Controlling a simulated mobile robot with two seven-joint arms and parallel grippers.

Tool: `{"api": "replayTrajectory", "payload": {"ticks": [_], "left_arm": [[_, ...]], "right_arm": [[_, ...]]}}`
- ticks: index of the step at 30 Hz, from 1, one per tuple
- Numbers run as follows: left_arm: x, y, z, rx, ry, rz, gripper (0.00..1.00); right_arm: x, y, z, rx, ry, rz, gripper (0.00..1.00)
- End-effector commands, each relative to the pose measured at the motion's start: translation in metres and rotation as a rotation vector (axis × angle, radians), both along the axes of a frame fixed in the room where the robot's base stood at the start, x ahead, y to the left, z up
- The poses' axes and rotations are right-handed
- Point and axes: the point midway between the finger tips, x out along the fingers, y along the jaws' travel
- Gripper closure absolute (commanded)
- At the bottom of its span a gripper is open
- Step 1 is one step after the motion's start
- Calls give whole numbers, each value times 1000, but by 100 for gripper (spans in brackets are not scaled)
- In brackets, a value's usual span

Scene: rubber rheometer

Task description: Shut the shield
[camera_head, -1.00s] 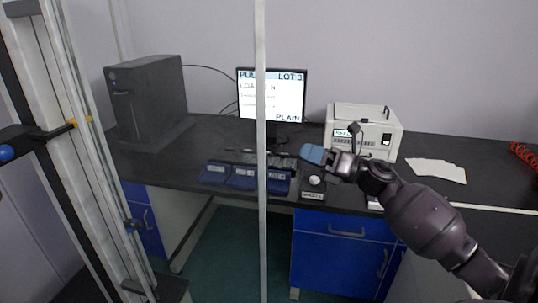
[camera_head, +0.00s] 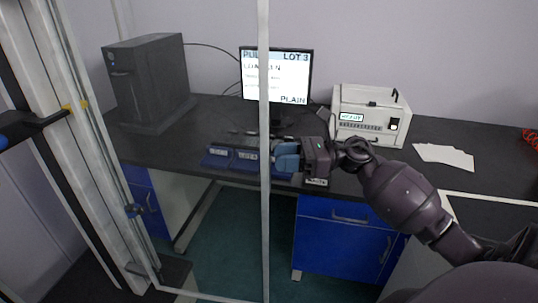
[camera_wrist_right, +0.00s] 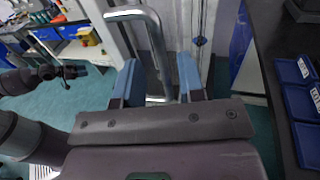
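The shield is a clear framed panel in the head view; its pale upright edge (camera_head: 264,100) stands in front of the bench. My right gripper (camera_head: 288,157) is just right of that edge, fingers pointing left. In the right wrist view my right gripper (camera_wrist_right: 158,82) has its two blue fingers well apart. A bent grey metal handle (camera_wrist_right: 158,45) extends from above to between or just beyond the fingertips; I cannot tell if it touches them. What seems to be my left gripper (camera_wrist_right: 68,72) shows small and dark at the left; its fingers are unclear.
The machine's pale column (camera_head: 75,130) stands at the left. On the black bench are a dark computer case (camera_head: 150,82), a monitor (camera_head: 276,75), blue trays (camera_head: 232,158), a white instrument (camera_head: 368,115) and papers (camera_head: 445,156). Green floor lies open before the bench.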

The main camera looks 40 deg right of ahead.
Motion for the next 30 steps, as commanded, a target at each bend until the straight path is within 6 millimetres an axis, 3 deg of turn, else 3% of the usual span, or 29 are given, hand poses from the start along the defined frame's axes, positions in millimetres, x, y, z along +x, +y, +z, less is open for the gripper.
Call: {"api": "replayTrajectory", "payload": {"ticks": [8, 20, 27, 30], "left_arm": [[7, -2, 12, -3, -17, -1, 57], [9, -2, 13, -3, -22, -3, 57], [8, -1, 13, -1, -20, -4, 57], [7, -1, 12, -1, -18, -4, 57]], "right_arm": [[17, 26, 1, 1, -2, 0, 64], [20, 31, 0, 1, 1, -1, 64], [20, 31, 0, 1, 1, -1, 100], [20, 31, 0, 0, 0, -1, 100]]}}
